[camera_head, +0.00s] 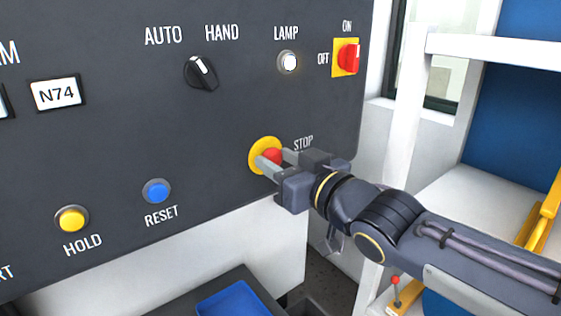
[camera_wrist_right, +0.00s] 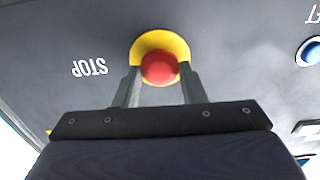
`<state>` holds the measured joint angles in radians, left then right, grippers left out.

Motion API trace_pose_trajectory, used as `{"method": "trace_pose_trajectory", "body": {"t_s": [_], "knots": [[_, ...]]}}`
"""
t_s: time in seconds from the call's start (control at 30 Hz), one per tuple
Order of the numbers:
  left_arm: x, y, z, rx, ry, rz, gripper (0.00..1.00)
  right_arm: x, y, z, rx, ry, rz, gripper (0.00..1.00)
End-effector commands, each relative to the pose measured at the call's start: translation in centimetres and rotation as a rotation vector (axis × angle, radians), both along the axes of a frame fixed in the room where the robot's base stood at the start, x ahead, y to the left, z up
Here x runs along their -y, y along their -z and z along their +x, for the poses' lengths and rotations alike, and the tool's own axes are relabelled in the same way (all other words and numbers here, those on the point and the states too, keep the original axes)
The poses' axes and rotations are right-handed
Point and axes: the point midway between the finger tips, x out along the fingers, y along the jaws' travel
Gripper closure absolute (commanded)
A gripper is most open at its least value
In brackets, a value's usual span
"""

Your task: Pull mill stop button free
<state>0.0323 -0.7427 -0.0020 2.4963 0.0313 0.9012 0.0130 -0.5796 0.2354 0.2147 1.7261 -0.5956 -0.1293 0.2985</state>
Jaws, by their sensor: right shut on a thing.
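The stop button is a red mushroom knob (camera_head: 272,156) on a yellow round plate (camera_head: 256,151), low on the right part of the dark panel, beside the STOP label. In the right wrist view the red knob (camera_wrist_right: 160,68) sits between two grey fingers, with the yellow plate (camera_wrist_right: 160,39) behind it. My right gripper (camera_head: 274,162) is shut on the red knob, one finger on each side. The fingers partly hide the knob and plate in the head view. My left gripper is not in view.
The panel (camera_head: 200,130) also carries a blue RESET button (camera_head: 156,191), a yellow HOLD button (camera_head: 71,219), an AUTO/HAND selector (camera_head: 201,73), a lit lamp (camera_head: 288,62) and a red ON/OFF switch (camera_head: 347,58). A blue tray (camera_head: 240,300) lies below. A white frame (camera_head: 408,95) stands at right.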

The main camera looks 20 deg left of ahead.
Motion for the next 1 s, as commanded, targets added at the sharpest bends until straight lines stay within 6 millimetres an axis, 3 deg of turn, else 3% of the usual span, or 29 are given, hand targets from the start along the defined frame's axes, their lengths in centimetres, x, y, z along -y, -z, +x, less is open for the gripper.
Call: {"method": "trace_pose_trajectory", "body": {"t_s": [0.53,0.57,0.6,0.7,1.0], "knots": [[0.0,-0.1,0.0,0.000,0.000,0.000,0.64,0.8,0.1,-0.6,-0.002,0.001,-0.001,1.00],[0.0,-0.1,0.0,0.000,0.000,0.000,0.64,0.8,0.1,-0.6,-0.002,0.001,-0.001,0.59],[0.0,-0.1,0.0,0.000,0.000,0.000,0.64,0.8,0.1,-0.6,-0.002,0.001,-0.001,0.54],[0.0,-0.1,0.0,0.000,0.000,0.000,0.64,0.8,0.1,-0.6,-0.001,0.000,0.000,0.42],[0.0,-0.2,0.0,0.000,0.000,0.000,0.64,1.0,0.0,-0.7,-0.001,0.001,0.001,0.42]]}}
